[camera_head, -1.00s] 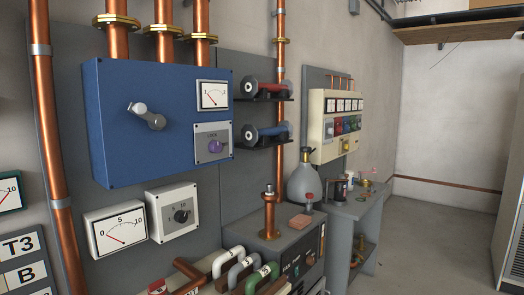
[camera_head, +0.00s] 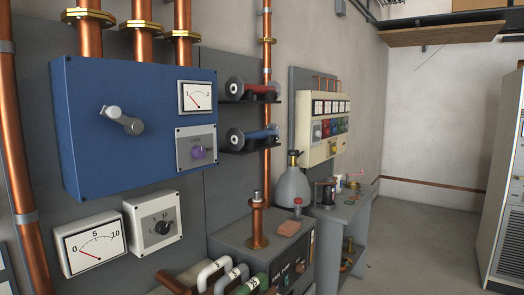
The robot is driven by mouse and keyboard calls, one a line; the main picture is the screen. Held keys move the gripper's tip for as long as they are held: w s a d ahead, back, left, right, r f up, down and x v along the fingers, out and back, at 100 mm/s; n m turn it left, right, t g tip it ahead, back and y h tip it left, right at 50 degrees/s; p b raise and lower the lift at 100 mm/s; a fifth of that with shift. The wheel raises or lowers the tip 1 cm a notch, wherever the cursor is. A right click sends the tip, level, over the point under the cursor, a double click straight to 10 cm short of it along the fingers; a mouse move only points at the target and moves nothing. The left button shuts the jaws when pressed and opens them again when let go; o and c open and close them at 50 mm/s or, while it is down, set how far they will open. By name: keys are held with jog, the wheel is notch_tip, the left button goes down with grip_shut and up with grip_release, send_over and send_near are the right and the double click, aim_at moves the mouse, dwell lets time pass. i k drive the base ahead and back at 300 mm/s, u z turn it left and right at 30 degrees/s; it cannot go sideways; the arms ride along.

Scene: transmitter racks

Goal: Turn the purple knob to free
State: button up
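The purple knob (camera_head: 198,153) sits on a small grey plate (camera_head: 183,148) at the lower right of the blue wall box (camera_head: 85,130). There is small lettering on the plate around the knob, too small to read surely. A silver crank handle (camera_head: 123,120) is on the same box, left of the knob, and a dial gauge (camera_head: 197,96) is above the knob. My gripper is not in view.
Two cylindrical parts, one red (camera_head: 252,90) and one blue (camera_head: 254,136), stick out on brackets just right of the box. Below stand a grey cabinet (camera_head: 245,238) with a copper post and several coloured handles. Open floor (camera_head: 415,240) lies at the right.

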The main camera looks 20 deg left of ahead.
aim_at(198, 152)
jog(key=i, duration=0.55)
jog(key=u, duration=0.75)
jog(key=i, duration=0.45)
jog(key=u, duration=0.55)
